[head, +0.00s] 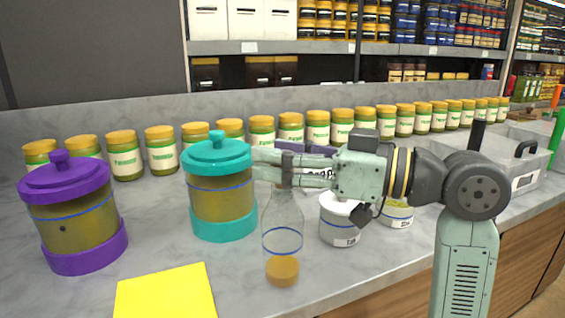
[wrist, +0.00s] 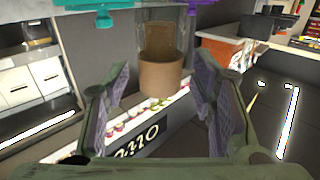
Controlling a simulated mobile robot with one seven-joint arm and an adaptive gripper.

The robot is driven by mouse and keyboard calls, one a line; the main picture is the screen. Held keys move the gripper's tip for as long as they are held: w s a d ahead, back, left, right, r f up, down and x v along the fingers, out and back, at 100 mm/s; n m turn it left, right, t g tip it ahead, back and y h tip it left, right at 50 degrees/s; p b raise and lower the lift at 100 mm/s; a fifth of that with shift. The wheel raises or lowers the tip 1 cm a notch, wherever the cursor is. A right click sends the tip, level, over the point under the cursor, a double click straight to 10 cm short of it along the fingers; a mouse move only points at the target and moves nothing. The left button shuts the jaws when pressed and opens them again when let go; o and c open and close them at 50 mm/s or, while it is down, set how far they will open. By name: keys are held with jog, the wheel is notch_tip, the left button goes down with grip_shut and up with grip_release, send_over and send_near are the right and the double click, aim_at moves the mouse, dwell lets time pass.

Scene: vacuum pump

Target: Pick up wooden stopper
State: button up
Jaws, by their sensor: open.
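The wooden stopper (wrist: 160,76) is a light brown cylinder seen in the wrist view, with its upper part inside clear glass. It lies between the two spread fingers of my gripper (wrist: 160,95), with a visible gap on each side in the picture. In the head view my gripper (head: 270,168) is at the top of a clear glass bottle (head: 282,222) with a blue ring and brown contents at its bottom. My gripper is open and holds nothing.
A teal-lidded jar (head: 220,190) stands close left of the bottle, and a purple-lidded jar (head: 72,215) farther left. White tubs (head: 340,220) stand right of the bottle. A yellow sheet (head: 165,295) lies at the front. Several green jars line the back wall.

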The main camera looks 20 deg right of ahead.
jog(key=shift+c, duration=0.2)
jog(key=c, duration=0.9)
